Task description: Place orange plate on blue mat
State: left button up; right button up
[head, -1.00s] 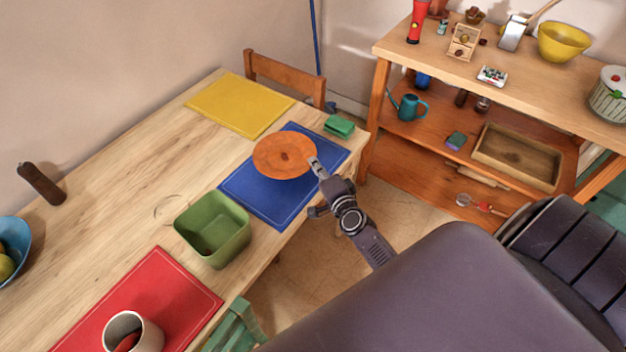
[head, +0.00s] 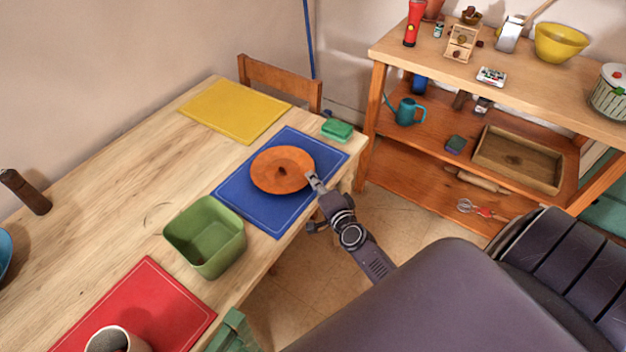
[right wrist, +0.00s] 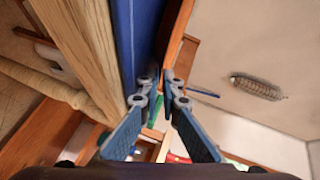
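The orange plate (head: 283,170) is over the middle of the blue mat (head: 268,218) on the wooden table, roughly level. My right gripper (head: 313,181) is at the plate's right rim with its fingers closed around it. In the right wrist view the plate's rim (right wrist: 180,40) shows edge-on, running down between the fingertips (right wrist: 160,82). The blue mat (right wrist: 124,35) lies close beside it there, with a dark shadow band between. I cannot tell whether the plate touches the mat. My left gripper is not in view.
A green sponge box (head: 337,130) sits at the mat's far corner. A green bin (head: 205,237) stands left of the mat. A yellow mat (head: 235,110) lies behind, a red mat (head: 150,305) with a cup (head: 112,340) in front. A shelf (head: 420,180) stands right.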

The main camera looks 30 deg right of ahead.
jog(key=shift+o, duration=0.5)
jog(key=shift+r+p, duration=0.3)
jog(key=v, duration=1.2)
jog(key=shift+f, duration=0.15)
jog(key=s+a+f+n+g+y, duration=0.1)
jog(key=s+a+f+n+g, duration=0.3)
jog(key=f, duration=0.6)
jog(key=s+a+f+n+g+y, duration=0.1)
jog(key=s+a+f+n, duration=0.2)
jog(key=s+f, duration=0.5)
jog(key=s+a+f+n+g+y, duration=0.1)
jog(key=s+a+f+n+g, duration=0.25)
jog(key=f, duration=0.95)
jog(key=s+f+n+g, duration=0.2)
jog(key=s+f+n, duration=0.2)
jog(key=s, duration=0.7)
jog(key=s+f+n+g, duration=0.3)
jog(key=s+f+n, duration=0.2)
jog(key=s, duration=0.6)
notch_tip(320, 180, down, 3)
jog(key=shift+r+g, duration=0.2)
jog(key=shift+g, duration=0.15)
